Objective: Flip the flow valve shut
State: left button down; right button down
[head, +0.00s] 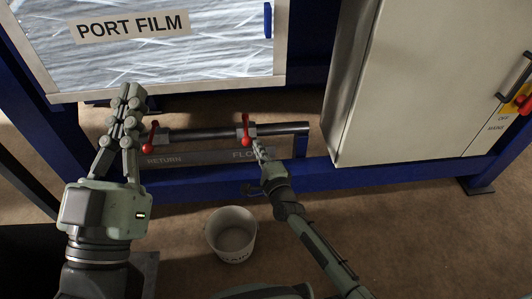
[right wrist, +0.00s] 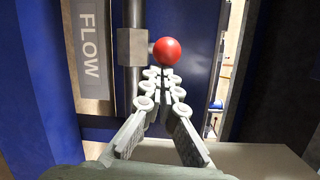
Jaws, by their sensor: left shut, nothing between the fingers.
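The flow valve (head: 246,130) sits on the horizontal pipe above the FLOW label. Its red lever runs from the pipe down toward the viewer and ends in a red ball. My right gripper (head: 257,147) is just right of that ball. In the right wrist view the red ball (right wrist: 167,51) is just beyond my right fingertips (right wrist: 163,74), which are together with nothing seen between them. Contact with the ball cannot be told. My left gripper (head: 130,93) is shut and empty, raised near the return valve (head: 151,137), left of the flow valve.
The pipe (head: 200,133) runs along the blue frame (head: 205,183). A white bucket (head: 232,236) stands on the floor below. A port film panel (head: 170,60) is above, and a pale cabinet (head: 405,90) bounds the right side.

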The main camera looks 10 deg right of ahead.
pick_arm(q)
jog(key=shift+s+d+r+h, duration=0.1)
jog(key=shift+s+r+h, duration=0.1)
jog(key=shift+s+h, duration=0.1)
pick_arm(e)
jog(key=shift+a+r, duration=0.15)
jog(key=shift+a, duration=1.1)
jog(key=shift+w+a, duration=0.15)
pick_arm(q)
jog(key=shift+a, duration=0.2)
pick_arm(e)
jog(key=s+d, duration=0.3)
jog(key=s, duration=0.9)
jog(key=shift+d+r, duration=0.15)
jog(key=shift+r, duration=0.05)
jog(key=shift+s, duration=0.1)
